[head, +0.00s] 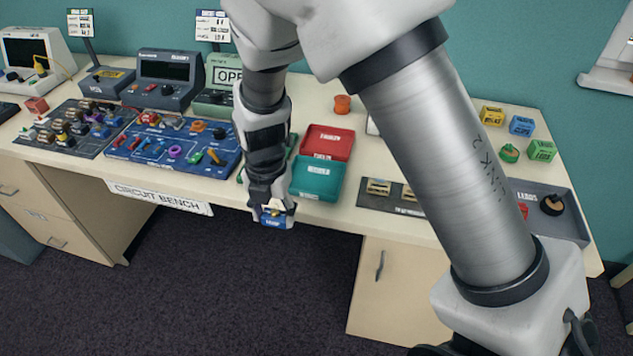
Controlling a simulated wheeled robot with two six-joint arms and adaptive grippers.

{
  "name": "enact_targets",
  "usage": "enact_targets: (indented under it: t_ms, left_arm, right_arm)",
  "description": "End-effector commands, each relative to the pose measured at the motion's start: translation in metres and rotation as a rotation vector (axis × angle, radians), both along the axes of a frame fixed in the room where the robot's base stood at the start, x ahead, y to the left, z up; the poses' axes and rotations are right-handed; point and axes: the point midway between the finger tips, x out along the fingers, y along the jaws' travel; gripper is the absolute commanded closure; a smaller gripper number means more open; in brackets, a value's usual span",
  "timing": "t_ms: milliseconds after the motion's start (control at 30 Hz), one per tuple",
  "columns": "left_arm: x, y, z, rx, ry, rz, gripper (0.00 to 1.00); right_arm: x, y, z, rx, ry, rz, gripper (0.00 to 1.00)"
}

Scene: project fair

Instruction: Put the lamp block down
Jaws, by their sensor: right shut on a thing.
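My right gripper (271,207) points down in the middle of the head view, just past the bench's front edge. It is shut on the lamp block (274,221), a small blue block with a pale label and a yellowish top. The block hangs over the dark floor, in front of the bench (325,212). Its underside is clear of any surface. My left gripper is not in view.
A red tray (327,142) and a teal tray (317,177) lie right of the gripper. A blue board (172,150) with several parts lies left. A grey tray (563,212) and several coloured blocks (521,125) are at the right. My right arm hides part of the bench.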

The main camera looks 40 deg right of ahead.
Motion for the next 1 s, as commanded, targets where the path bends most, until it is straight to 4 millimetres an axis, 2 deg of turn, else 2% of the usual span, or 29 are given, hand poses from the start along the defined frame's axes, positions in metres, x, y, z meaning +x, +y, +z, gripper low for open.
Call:
enact_targets:
  t_ms: [100, 400, 500, 600, 800, 1000]
  left_arm:
    - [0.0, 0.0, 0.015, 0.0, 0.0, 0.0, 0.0]
    - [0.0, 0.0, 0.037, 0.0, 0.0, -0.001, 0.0]
    - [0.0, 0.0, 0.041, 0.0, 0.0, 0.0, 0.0]
    - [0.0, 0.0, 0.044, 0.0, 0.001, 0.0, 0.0]
    - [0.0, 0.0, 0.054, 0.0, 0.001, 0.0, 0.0]
    - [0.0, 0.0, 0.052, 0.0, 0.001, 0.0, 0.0]
  right_arm:
    - [0.014, -0.025, 0.003, 0.009, 0.0, -0.005, 0.79]
    - [0.058, -0.11, -0.007, 0.005, -0.001, -0.009, 0.79]
    - [0.067, -0.127, -0.01, 0.002, -0.001, -0.005, 0.79]
    - [0.071, -0.134, -0.015, 0.002, 0.001, -0.004, 0.79]
    - [0.071, -0.134, -0.045, 0.001, 0.002, -0.002, 0.79]
    - [0.071, -0.134, -0.048, 0.001, -0.002, -0.002, 0.79]
